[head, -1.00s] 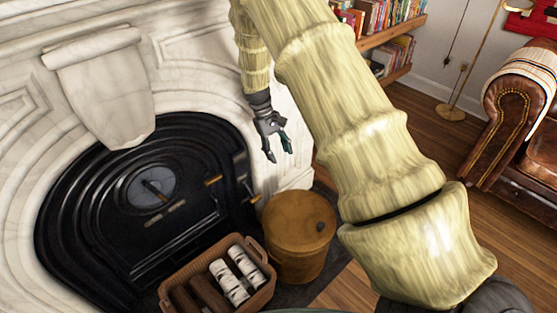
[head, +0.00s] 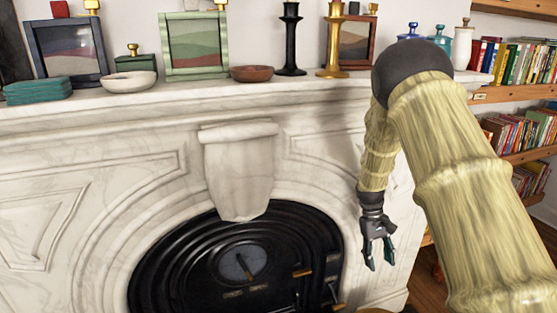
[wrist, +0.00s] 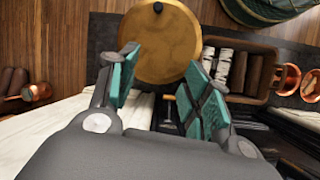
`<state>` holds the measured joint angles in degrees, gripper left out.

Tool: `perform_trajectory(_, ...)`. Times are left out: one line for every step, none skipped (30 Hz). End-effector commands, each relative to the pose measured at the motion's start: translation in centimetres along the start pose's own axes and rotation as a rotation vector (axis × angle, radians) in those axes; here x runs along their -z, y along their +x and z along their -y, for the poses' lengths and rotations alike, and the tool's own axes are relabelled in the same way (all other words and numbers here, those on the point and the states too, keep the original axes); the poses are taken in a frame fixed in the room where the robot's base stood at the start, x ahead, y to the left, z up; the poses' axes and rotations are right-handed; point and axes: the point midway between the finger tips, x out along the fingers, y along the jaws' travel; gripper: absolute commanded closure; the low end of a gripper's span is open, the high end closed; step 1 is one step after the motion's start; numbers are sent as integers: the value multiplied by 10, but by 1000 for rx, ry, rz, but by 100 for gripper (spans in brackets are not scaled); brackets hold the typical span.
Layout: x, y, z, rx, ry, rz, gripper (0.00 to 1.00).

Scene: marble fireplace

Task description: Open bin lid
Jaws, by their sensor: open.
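The round tan-brown bin (wrist: 165,45) shows from above in the wrist view, with its lid on and a small dark knob (wrist: 157,8) near the top edge of the picture. In the head view the bin is almost wholly below the lower edge. My gripper (wrist: 160,78) is open and empty, its two teal-padded fingers apart over the near edge of the lid. The height between fingers and lid is hard to tell. In the head view my gripper (head: 379,254) hangs pointing down in front of the mantel's right side.
A basket (wrist: 262,70) of logs stands right of the bin, with copper pots (wrist: 311,86) beyond. A copper vessel (wrist: 38,91) is at left. The black fireplace door (head: 190,270) sits under the marble mantel (head: 110,112), which bears frames, bowls and candlesticks.

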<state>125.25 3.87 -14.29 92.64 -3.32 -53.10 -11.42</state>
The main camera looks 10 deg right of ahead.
Motion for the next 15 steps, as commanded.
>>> perform_trajectory(-4,9,4,2,-2,1,51)
perform_trajectory(-5,15,8,2,-3,-5,51)
perform_trajectory(-8,27,13,3,-5,-12,51)
perform_trajectory(-10,38,18,5,-6,-19,51)
perform_trajectory(-14,49,24,6,-8,-27,51)
perform_trajectory(-19,65,33,8,-10,-40,51)
perform_trajectory(-23,78,39,10,-11,-50,51)
perform_trajectory(-28,90,46,12,-12,-61,51)
perform_trajectory(-36,106,55,16,-13,-75,51)
perform_trajectory(-41,117,62,18,-13,-87,51)
perform_trajectory(-48,128,68,21,-14,-98,51)
perform_trajectory(-57,142,77,25,-14,-112,51)
perform_trajectory(-64,152,84,28,-15,-123,51)
perform_trajectory(-72,162,91,32,-14,-133,51)
perform_trajectory(-83,174,100,36,-12,-147,51)
